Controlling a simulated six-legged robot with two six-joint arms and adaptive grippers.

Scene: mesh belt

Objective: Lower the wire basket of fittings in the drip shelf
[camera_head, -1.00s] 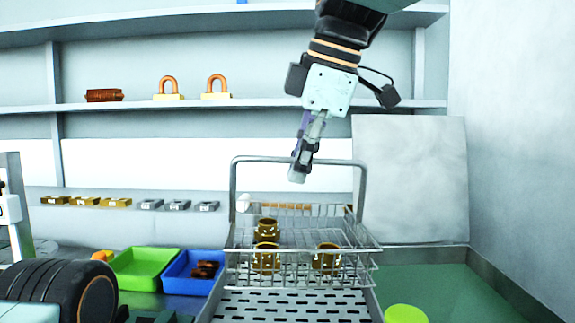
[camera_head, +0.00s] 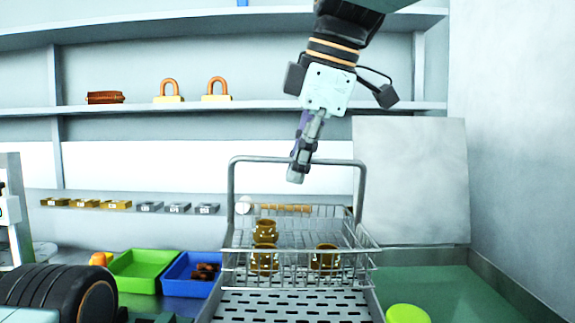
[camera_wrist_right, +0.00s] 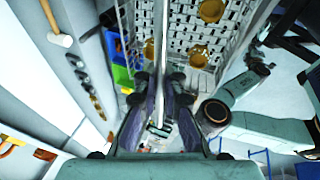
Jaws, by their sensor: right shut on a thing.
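The wire basket (camera_head: 300,275) holds several brass fittings (camera_head: 325,257) and has a tall grey loop handle (camera_head: 232,190). My right gripper (camera_head: 297,178) comes down from above and is shut on the top bar of the handle. In the right wrist view the handle bar runs between the fingers (camera_wrist_right: 160,85), with the basket's mesh and fittings beyond. The drip shelf (camera_head: 290,308), a grey slotted surface, lies directly under the basket. The basket looks level; I cannot tell whether its bottom touches the shelf. My left gripper is not seen.
A green bin (camera_head: 135,270) and a blue bin (camera_head: 187,278) stand close on the left. A lime-green round object (camera_head: 406,313) is at the front right. A pale panel (camera_head: 410,180) leans behind. Wall shelves hold padlocks (camera_head: 217,90).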

